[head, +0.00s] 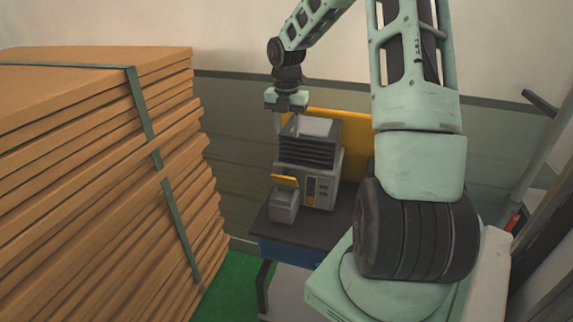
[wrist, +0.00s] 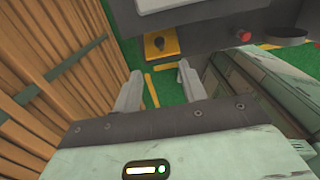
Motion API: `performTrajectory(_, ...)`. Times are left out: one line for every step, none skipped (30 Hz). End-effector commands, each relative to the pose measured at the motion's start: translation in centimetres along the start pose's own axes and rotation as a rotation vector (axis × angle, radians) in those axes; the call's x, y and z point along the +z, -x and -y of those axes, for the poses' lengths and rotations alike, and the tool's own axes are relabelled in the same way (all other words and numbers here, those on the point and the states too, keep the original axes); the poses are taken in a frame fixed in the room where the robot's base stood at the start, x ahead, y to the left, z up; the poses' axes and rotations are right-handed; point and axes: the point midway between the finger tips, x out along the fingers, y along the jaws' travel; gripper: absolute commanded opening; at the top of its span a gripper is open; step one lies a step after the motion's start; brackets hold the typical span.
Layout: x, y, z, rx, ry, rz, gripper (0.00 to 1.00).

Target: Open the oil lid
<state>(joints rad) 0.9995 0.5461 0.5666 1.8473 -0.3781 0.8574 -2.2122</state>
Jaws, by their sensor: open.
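My gripper (head: 286,118) hangs in the head view above and slightly left of the top of a grey machine (head: 325,186). In the wrist view its two fingers (wrist: 160,86) are apart, with nothing between them. A small grey box (head: 284,207) with a raised yellow flap (head: 285,181) stands at the machine's front left, below my gripper and apart from it. I cannot tell for sure whether this flap is the oil lid. In the wrist view a yellow plate with a dark knob (wrist: 161,44) shows beyond the fingers.
The machine stands on a dark table (head: 335,228), with a yellow panel (head: 357,143) behind it. A tall strapped brown stack (head: 90,190) fills the left. Green floor (head: 232,285) shows between stack and table. In the wrist view a red knob (wrist: 243,36) sits on a dark edge.

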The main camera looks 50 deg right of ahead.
Motion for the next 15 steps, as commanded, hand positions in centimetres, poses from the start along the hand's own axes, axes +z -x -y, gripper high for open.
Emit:
performTrajectory(-0.2,-1.1,-0.1,-0.001,0.003,-0.006,0.42)
performTrajectory(-0.2,-1.7,0.0,-0.002,0.002,-0.006,0.42)
performTrajectory(-0.1,-2.5,0.0,-0.002,0.002,-0.005,0.42)
performTrajectory(-0.2,-3.2,0.0,-0.002,0.001,-0.006,0.42)
performTrajectory(-0.2,-3.8,0.0,-0.002,0.002,-0.006,0.42)
performTrajectory(-0.2,-4.6,0.0,-0.002,0.002,-0.005,0.42)
performTrajectory(-0.2,-5.2,0.0,-0.002,0.001,-0.006,0.42)
performTrajectory(-0.2,-5.9,-0.1,-0.001,0.001,-0.005,0.42)
performTrajectory(-0.2,-6.7,0.0,-0.002,0.001,-0.005,0.42)
performTrajectory(-0.2,-7.3,0.0,-0.002,0.001,-0.005,0.42)
performTrajectory(-0.2,-7.9,0.0,-0.002,0.002,-0.006,0.42)
performTrajectory(-0.2,-8.7,0.0,-0.002,0.002,-0.004,0.42)
performTrajectory(-0.2,-9.3,0.0,-0.002,0.000,-0.005,0.42)
performTrajectory(-0.2,-9.8,-0.1,-0.001,0.000,-0.004,0.42)
performTrajectory(-0.2,-10.4,0.0,-0.002,0.002,-0.005,0.42)
